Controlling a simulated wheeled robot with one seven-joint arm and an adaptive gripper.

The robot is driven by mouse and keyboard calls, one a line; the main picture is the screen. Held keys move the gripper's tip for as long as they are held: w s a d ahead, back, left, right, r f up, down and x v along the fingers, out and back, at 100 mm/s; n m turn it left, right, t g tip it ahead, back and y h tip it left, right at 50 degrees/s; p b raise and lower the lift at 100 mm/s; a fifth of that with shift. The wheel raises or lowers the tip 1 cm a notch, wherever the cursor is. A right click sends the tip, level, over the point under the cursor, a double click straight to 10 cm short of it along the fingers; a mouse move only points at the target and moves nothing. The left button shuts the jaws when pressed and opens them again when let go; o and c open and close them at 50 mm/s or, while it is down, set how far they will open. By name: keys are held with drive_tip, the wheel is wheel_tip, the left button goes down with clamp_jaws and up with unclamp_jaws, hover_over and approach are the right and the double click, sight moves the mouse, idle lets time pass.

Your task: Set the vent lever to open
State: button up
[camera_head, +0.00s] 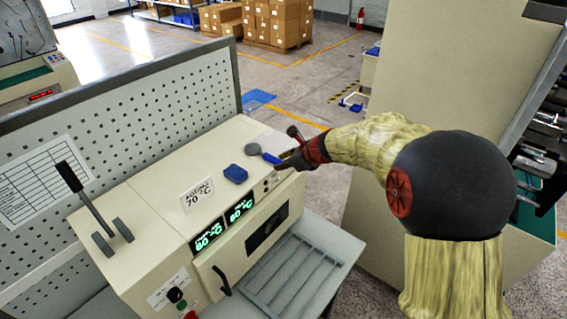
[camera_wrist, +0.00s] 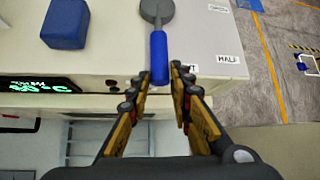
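The vent lever has a round grey hub (camera_head: 252,149) and a blue handle (camera_head: 271,158), at the right end of the cream machine's top. In the wrist view its handle (camera_wrist: 158,58) points from the hub (camera_wrist: 157,11) toward me, beside a label (camera_wrist: 189,68) partly hidden by a finger and ending in "T". A "HALF" label (camera_wrist: 229,59) lies to the right; a third label (camera_wrist: 219,8) farther off is too small to read. My gripper (camera_head: 288,148) is open, also in the wrist view (camera_wrist: 160,96). Its fingertips stand either side of the handle's near end, with gaps; contact is not visible.
A blue block (camera_head: 235,174) sits on the cream machine (camera_head: 150,190) near a "70 °C" card (camera_head: 197,194). A black-handled lever (camera_head: 85,200) stands at the left. A perforated panel (camera_head: 150,110) rises behind. A large cream cabinet (camera_head: 450,65) stands at the right.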

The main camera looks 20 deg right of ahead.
clamp_jaws()
drive_tip(key=shift+d, duration=0.1)
idle(0.4)
drive_tip(key=w+d+n+g+y, duration=0.1)
drive_tip(key=w+d+n+y, duration=0.1)
drive_tip(key=n, duration=0.1)
drive_tip(key=shift+w+d, duration=0.3)
drive_tip(key=shift+d, duration=0.05)
drive_tip(key=o, duration=0.5)
unclamp_jaws()
